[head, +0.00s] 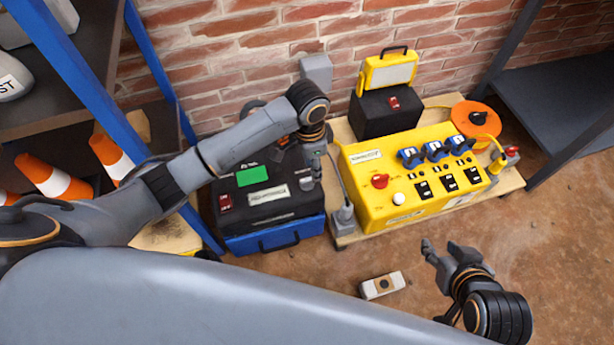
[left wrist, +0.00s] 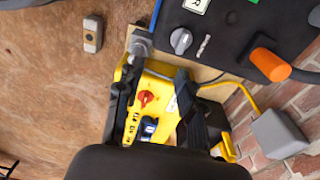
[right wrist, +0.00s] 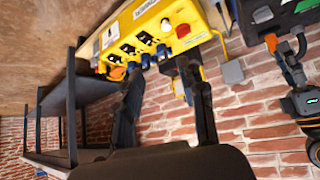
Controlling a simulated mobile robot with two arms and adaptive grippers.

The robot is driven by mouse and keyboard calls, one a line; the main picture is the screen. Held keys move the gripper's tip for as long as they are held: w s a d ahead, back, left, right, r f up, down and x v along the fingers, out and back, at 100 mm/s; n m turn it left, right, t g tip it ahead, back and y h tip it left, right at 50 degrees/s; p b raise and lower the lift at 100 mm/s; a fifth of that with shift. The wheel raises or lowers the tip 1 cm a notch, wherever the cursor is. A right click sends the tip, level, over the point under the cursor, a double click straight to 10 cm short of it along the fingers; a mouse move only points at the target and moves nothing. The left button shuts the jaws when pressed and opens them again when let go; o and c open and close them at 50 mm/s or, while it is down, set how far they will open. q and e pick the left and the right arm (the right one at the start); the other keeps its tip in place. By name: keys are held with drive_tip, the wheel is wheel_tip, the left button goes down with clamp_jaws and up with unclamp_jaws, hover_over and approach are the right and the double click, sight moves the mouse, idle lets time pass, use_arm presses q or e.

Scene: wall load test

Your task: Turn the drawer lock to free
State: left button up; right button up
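The black unit (head: 240,205) stands on a blue drawer (head: 260,240) with a dark handle; the drawer looks closed. My left gripper (head: 313,165) is over the unit's right side. In the left wrist view, a grey round knob (left wrist: 181,41) sits on the black top beside a small light label (left wrist: 203,45); I cannot tell for sure whether it is the drawer lock. The left gripper (left wrist: 160,58) has its fingers apart with nothing between them, near the knob. My right gripper (head: 444,250) is open and empty over the floor; its fingers also show apart in the right wrist view (right wrist: 165,80).
A yellow power box (head: 370,210) with a red knob stands right of the unit on a low wooden board (head: 350,240). An orange handle (left wrist: 268,64) rises from the black unit. A small pale box (head: 382,285) lies on the floor. Shelves flank both sides; a brick wall stands behind.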

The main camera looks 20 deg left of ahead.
use_arm(q)
drive_tip(key=w+a+r, duration=0.2)
drive_tip(key=w, duration=0.1)
drive_tip(key=b, duration=0.2)
approach(307, 180)
drive_tip(key=f, duration=0.1)
drive_tip(key=f+b, duration=0.1)
drive_tip(key=shift+w+d+f+y, duration=0.15)
drive_tip(key=shift+d+f+y, duration=0.2)
drive_tip(key=shift+f+y, duration=0.05)
use_arm(e)
drive_tip(key=w+a+r+t+y, duration=0.2)
drive_tip(key=w+a+r+t, duration=0.2)
drive_tip(key=w+r+t, duration=0.5)
use_arm(q)
wheel_tip(307, 180, down, 3)
drive_tip(key=shift+r+b, duration=0.1)
drive_tip(key=shift+b, duration=0.55)
wheel_tip(307, 180, down, 3)
drive_tip(key=shift+r+b, duration=0.1)
drive_tip(key=shift+b, duration=0.5)
drive_tip(key=shift+f, duration=0.35)
use_arm(e)
wheel_tip(307, 180, up, 13)
drive_tip(key=s+a+t+y, duration=0.1)
drive_tip(key=s+t+y, duration=0.1)
drive_tip(key=t, duration=0.4)
drive_tip(key=shift+s+r+n+y, duration=0.2)
drive_tip(key=shift+n+y, duration=0.2)
drive_tip(key=shift+y, duration=0.1)
